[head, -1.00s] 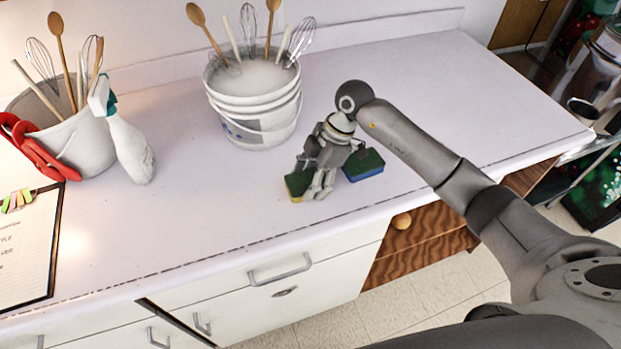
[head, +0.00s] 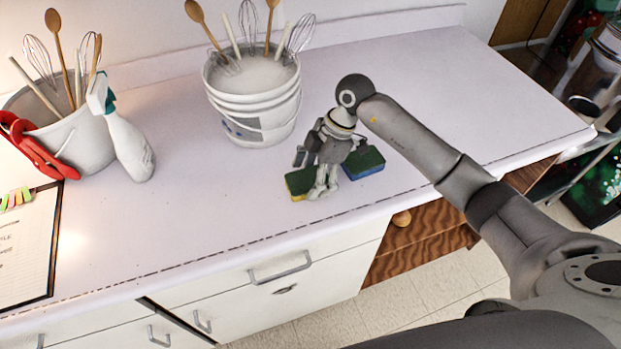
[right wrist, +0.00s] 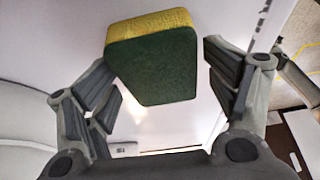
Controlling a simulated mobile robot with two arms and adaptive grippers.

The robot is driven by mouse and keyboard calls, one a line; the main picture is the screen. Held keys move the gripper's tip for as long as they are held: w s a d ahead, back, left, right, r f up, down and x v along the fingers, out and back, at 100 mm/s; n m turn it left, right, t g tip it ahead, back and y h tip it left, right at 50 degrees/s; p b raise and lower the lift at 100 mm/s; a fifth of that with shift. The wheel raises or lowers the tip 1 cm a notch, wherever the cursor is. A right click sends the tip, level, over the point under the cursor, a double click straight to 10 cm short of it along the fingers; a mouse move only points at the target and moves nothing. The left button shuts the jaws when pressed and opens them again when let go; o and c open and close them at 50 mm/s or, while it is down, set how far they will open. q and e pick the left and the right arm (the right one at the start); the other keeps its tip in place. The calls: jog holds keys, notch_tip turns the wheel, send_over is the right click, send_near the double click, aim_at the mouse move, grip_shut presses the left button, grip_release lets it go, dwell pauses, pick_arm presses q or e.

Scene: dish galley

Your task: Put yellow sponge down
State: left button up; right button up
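The yellow sponge (head: 299,183), with a green scouring top and yellow sides, lies on the white counter near its front edge. In the right wrist view the yellow sponge (right wrist: 152,62) shows its green face and a yellow side just beyond the fingertips. My right gripper (head: 315,180) is low over the counter at the sponge's right side. In the right wrist view my right gripper (right wrist: 158,72) has its fingers spread, with a gap between the sponge and the right finger. The left finger looks very close to it; contact cannot be told. My left gripper is out of view.
A blue sponge (head: 363,164) with a green top lies just right of my gripper. A white bucket (head: 254,108) with utensils stands behind.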

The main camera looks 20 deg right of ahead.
jog(key=b+v, duration=0.2)
jog(key=v, duration=0.9)
jog(key=shift+r, duration=0.35)
jog(key=shift+d, duration=0.15)
